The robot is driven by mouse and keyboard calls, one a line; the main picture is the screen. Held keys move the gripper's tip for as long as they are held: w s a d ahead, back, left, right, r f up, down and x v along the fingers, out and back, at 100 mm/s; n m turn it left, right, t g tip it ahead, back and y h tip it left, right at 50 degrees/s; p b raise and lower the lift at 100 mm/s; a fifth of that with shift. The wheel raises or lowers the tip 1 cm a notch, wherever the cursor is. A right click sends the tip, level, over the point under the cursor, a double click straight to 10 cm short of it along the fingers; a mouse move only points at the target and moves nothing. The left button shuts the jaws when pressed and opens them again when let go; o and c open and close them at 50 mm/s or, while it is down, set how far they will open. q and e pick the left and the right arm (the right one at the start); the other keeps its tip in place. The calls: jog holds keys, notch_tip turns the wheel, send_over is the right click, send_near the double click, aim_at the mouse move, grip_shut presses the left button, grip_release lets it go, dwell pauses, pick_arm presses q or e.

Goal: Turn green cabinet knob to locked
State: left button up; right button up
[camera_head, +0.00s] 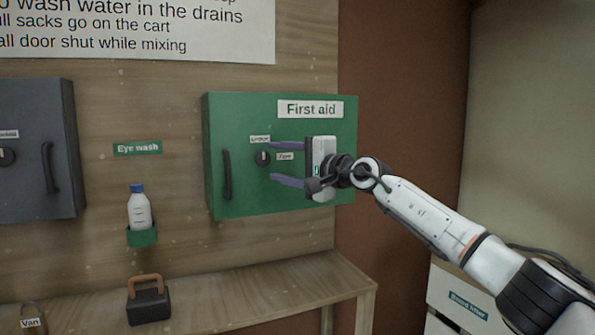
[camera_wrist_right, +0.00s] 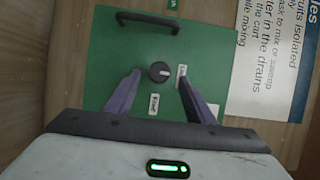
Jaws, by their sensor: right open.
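The green First aid cabinet (camera_head: 235,190) hangs on the wooden wall, its door shut. Its dark round knob (camera_head: 263,158) also shows in the wrist view (camera_wrist_right: 160,71). One small label (camera_head: 260,139) sits above it, too small to read surely; another, seemingly "Open" (camera_head: 285,156), sits to its right. The knob's pale mark appears to point up, toward the upper label. My right gripper (camera_head: 272,161) is open in front of the door. In the wrist view its purple fingers (camera_wrist_right: 158,77) lie either side of the knob, with gaps; contact is not visible. My left gripper is out of view.
The cabinet's dark handle (camera_head: 227,174) is left of the knob. A grey cabinet (camera_head: 35,185), an eye wash bottle (camera_head: 139,210) in a green holder, and a wooden shelf (camera_head: 220,298) with a dark padlock-like block (camera_head: 148,305) are to the left and below.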

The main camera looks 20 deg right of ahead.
jog(key=b+v, duration=0.1)
jog(key=v, duration=0.5)
dwell(0.3)
jog(key=s+a+f+m+y, duration=0.1)
jog(key=s+a+f+m, duration=0.35)
jog(key=f+m, duration=0.45)
jog(key=s+a+f+m+y, duration=0.1)
jog(key=s+a+f+m, duration=0.2)
jog(key=a+f+m, duration=0.5)
jog(key=s+a+f+m+y, duration=0.1)
jog(key=s+a+f+m, duration=0.35)
jog(key=f, duration=0.75)
jog(key=s+d+f+m+g+h, duration=0.1)
jog(key=s+d+f+m+h, duration=0.1)
jog(key=s+f+m, duration=0.45)
jog(key=s+d+f+m+h, duration=0.3)
jog(key=f+m, duration=0.6)
jog(key=m, duration=0.1)
jog(key=s+d+f+m+g+h, duration=0.1)
jog(key=s+d+f+m+h, duration=0.1)
jog(key=s+f+m, duration=0.4)
jog(key=s+d+f+m+g+h, duration=0.1)
jog(key=s+f+m+g, duration=0.1)
jog(key=s+f+m, duration=0.4)
jog(key=s+d+f+m+g, duration=0.2)
jog(key=s+f+m, duration=0.5)
jog(key=s, duration=0.5)
jog(key=shift+d+f+m+g+h, duration=0.35)
jog(key=shift+f+g+h, duration=0.1)
jog(key=shift+g, duration=0.15)
